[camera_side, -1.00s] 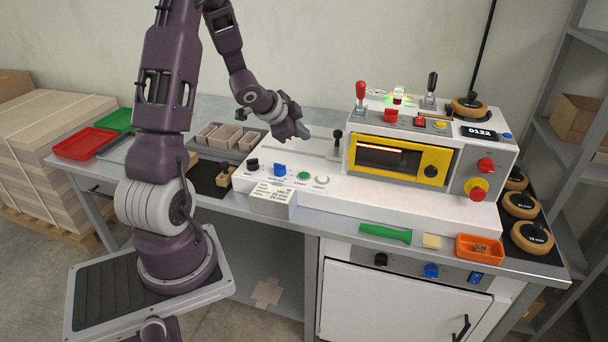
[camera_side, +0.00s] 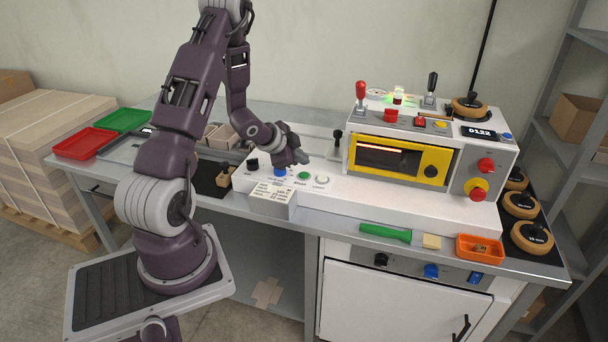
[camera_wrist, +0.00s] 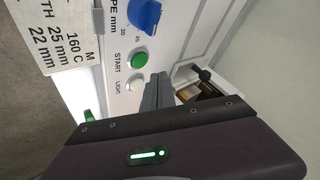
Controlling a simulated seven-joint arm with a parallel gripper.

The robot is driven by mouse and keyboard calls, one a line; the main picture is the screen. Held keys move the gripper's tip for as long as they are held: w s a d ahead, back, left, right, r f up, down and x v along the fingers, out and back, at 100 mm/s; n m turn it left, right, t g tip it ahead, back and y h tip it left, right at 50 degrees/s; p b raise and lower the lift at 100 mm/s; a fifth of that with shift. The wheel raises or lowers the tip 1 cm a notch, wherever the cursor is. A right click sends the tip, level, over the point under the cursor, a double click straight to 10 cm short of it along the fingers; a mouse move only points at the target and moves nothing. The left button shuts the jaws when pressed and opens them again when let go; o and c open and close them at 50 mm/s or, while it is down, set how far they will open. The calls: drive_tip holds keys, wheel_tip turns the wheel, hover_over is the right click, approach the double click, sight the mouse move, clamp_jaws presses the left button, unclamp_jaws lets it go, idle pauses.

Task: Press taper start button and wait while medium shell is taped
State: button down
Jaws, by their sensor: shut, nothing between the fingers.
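The green start button (camera_side: 304,175) is on the white front panel of the machine, between the blue knob (camera_side: 280,170) and the white light button (camera_side: 322,180). It also shows in the wrist view (camera_wrist: 138,59), labelled START. My gripper (camera_side: 304,158) is shut and empty, just above and behind the start button in the side view. In the wrist view its fingertips (camera_wrist: 156,80) appear beside the button, with no contact visible. The taper (camera_side: 405,155) has a yellow-framed window with a dark interior and an orange glow. No shell can be made out clearly inside it.
A black-knobbed lever (camera_side: 338,138) rises right of my gripper. A green-handled tool (camera_side: 386,234) and an orange tray (camera_side: 480,248) lie along the front edge. Small cardboard boxes (camera_side: 222,138) sit behind my arm.

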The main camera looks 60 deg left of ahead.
sight(302, 175)
drive_tip(key=shift+f, duration=0.9)
idle(1.4)
drive_tip(key=shift+f, duration=0.4)
drive_tip(key=shift+f, duration=0.45)
idle(0.4)
drive_tip(key=shift+r, duration=0.9)
drive_tip(key=shift+r, duration=2.5)
